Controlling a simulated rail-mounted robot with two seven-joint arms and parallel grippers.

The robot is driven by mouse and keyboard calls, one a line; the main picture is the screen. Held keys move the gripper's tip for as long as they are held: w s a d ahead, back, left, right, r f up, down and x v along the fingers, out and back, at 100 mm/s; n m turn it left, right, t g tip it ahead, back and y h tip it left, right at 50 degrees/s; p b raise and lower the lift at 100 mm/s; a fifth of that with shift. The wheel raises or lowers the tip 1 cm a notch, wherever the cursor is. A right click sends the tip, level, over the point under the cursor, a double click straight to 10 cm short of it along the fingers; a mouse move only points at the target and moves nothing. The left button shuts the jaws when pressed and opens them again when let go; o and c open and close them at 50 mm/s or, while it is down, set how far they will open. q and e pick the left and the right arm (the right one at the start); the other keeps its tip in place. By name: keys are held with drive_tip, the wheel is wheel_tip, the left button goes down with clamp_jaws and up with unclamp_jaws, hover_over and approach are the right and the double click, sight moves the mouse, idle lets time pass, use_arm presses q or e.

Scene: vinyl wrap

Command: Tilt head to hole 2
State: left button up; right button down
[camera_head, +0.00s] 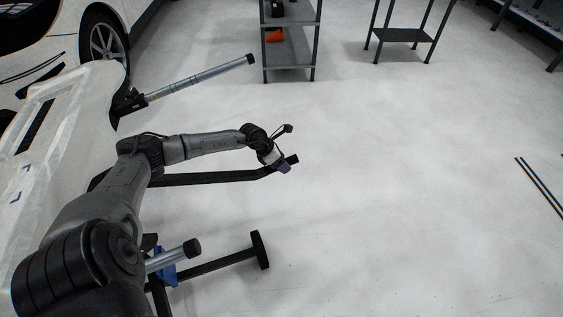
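My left arm comes in from the lower left and reaches over the floor to the middle of the view. My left gripper (283,167) is small and dark at the arm's end, with a white and purplish part by it. I cannot make out its fingers or whether it holds anything. My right gripper is not in view. A white bumper-like panel (78,115) is at the left, partly hidden by my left arm. A dark slot (36,137) shows in it. I cannot tell any numbered hole on it.
The panel's stand has padded metal arms (200,80) and a dark foot bar (215,262) jutting right, close to my arm. A white car (75,30) is behind. A shelf rack (291,74) and a small table (402,35) stand at the back. The right floor is mostly clear.

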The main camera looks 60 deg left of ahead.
use_arm(q)
drive_tip(key=p+v, duration=0.7)
drive_tip(key=v, duration=0.6)
drive_tip(key=shift+s+a+r, duration=0.2)
drive_tip(key=shift+r, duration=0.1)
idle(0.5)
